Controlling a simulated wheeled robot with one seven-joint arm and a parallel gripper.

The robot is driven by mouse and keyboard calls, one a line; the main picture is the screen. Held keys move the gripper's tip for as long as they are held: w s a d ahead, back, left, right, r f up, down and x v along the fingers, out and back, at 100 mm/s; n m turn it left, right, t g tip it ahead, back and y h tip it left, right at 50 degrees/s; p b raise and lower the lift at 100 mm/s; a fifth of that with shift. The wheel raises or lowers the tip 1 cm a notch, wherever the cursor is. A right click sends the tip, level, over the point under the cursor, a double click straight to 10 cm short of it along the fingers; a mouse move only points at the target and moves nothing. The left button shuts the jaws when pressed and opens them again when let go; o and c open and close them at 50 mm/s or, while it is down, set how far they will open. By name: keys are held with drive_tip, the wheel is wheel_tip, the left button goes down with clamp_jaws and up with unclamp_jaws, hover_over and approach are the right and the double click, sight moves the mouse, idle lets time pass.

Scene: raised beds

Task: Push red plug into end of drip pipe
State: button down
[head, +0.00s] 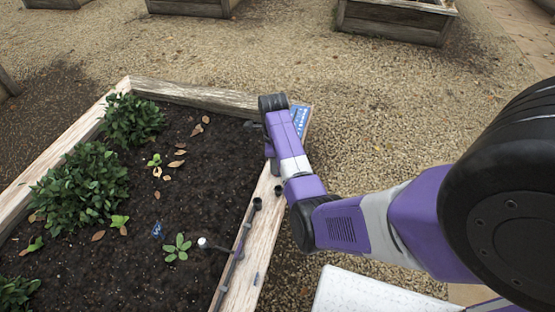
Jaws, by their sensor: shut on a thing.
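The drip pipe (239,247) is a thin dark line along the right-hand plank of the raised bed. Its upper end has a dark fitting (257,203), and a short side branch ends in a white-topped piece (202,243) over the soil. My gripper (274,168) is by the inner edge of that plank, beyond the pipe's upper end, partly covered by my purple arm. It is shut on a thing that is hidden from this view. No red shows anywhere, so I cannot see the plug's pose or whether it touches the pipe.
A small dark cylinder (278,190) is on the plank near the gripper. A blue-and-white label (300,118) is at the bed's corner. Leafy plants (80,183) fill the bed's left; a seedling (177,247) grows near the branch. A white surface (370,293) is at the bottom right.

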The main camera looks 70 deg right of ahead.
drive_tip(key=w+a+p, duration=0.3)
drive_tip(key=w+a, duration=0.1)
drive_tip(key=a, duration=0.3)
drive_tip(key=shift+w+a, duration=0.25)
drive_tip(key=shift+a, duration=0.05)
idle(0.4)
drive_tip(key=shift+f, duration=0.1)
wheel_tip(320, 180, down, 7)
drive_tip(key=b, duration=0.4)
idle(1.2)
drive_tip(key=shift+f+b, duration=1.1)
drive_tip(key=shift+f, duration=1.2)
idle(1.3)
drive_tip(key=c, duration=1)
unclamp_jaws()
